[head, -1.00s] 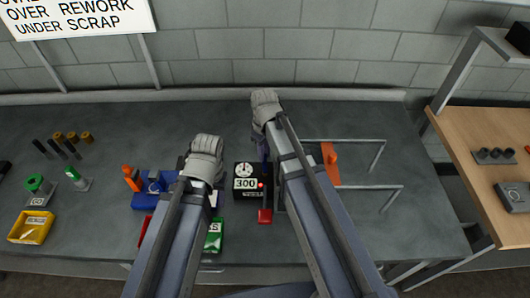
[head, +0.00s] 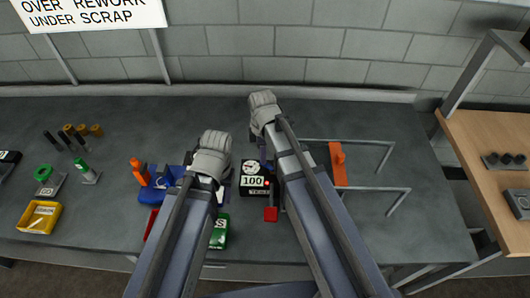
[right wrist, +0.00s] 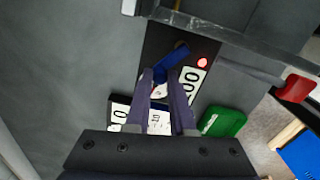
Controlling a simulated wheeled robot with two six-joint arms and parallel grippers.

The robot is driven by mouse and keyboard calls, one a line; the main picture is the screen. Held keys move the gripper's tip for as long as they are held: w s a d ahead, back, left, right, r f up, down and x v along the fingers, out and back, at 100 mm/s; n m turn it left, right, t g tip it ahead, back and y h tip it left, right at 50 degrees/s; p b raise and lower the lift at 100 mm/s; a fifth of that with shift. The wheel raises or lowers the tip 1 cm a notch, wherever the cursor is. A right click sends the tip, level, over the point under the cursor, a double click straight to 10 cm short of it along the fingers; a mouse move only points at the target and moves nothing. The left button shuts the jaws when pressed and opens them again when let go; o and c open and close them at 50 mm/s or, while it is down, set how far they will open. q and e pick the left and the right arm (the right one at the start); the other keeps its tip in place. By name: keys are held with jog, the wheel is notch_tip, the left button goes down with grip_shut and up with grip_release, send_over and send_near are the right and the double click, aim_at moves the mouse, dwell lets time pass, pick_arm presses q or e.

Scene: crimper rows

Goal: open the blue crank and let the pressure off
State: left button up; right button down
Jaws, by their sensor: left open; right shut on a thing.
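The black pressure box (head: 258,192) stands mid-bench with a round dial and a display reading 100. A small red light on it is lit. The blue crank (right wrist: 172,60) shows on the box in the right wrist view; in the head view my right arm hides it. My right gripper (right wrist: 161,80) is shut on the crank, with its two purple fingers around the near end. My left gripper (head: 222,188) is open, left of the box and above a blue fixture (head: 160,190); its fingertips are partly hidden.
A green bin (head: 220,232) is half hidden by my left arm. An orange upright (head: 338,163) with grey rails stands right. A yellow bin (head: 40,215) and small parts lie left.

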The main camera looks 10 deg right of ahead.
jog(key=shift+s+a+n, duration=0.2)
jog(key=shift+s+n, duration=0.05)
jog(key=shift+n, duration=0.55)
jog(key=shift+s+a+n, duration=0.15)
jog(key=shift+s+n, duration=0.05)
jog(key=shift+n, duration=0.6)
jog(key=c, duration=1)
grip_release()
jog(key=shift+c, duration=0.2)
jog(key=shift+r, duration=0.15)
notch_tip(320, 180, up, 8)
jog(key=p, duration=0.8)
jog(key=shift+f, duration=0.2)
jog(key=shift+s+f, duration=0.1)
jog(key=shift+s, duration=0.05)
